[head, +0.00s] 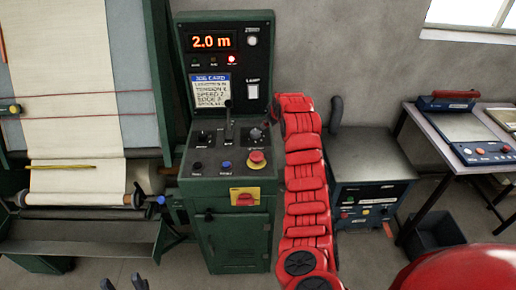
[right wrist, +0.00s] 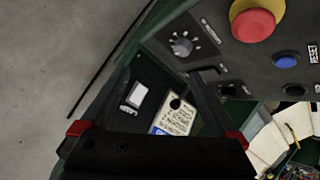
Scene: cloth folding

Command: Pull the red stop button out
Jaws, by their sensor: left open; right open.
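The red stop button (head: 257,156) is a mushroom head on a yellow collar, on the sloped panel of the green control console (head: 233,228). In the right wrist view the red stop button (right wrist: 252,26) shows large at the top right. My right gripper (right wrist: 165,76) is open with nothing between its fingers, apart from the button and to its left in that view. In the head view my red right arm reaches up beside the console, and its gripper cannot be made out. My left gripper (head: 124,284) is open and empty at the bottom edge, well below the console.
The panel also holds a black lever (head: 229,122), a grey knob (right wrist: 182,46) and a blue button (right wrist: 286,60). A red switch (head: 244,199) on a yellow plate sits below. A cloth roll machine (head: 80,180) stands left; a grey-topped cabinet (head: 362,160) and table stand right.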

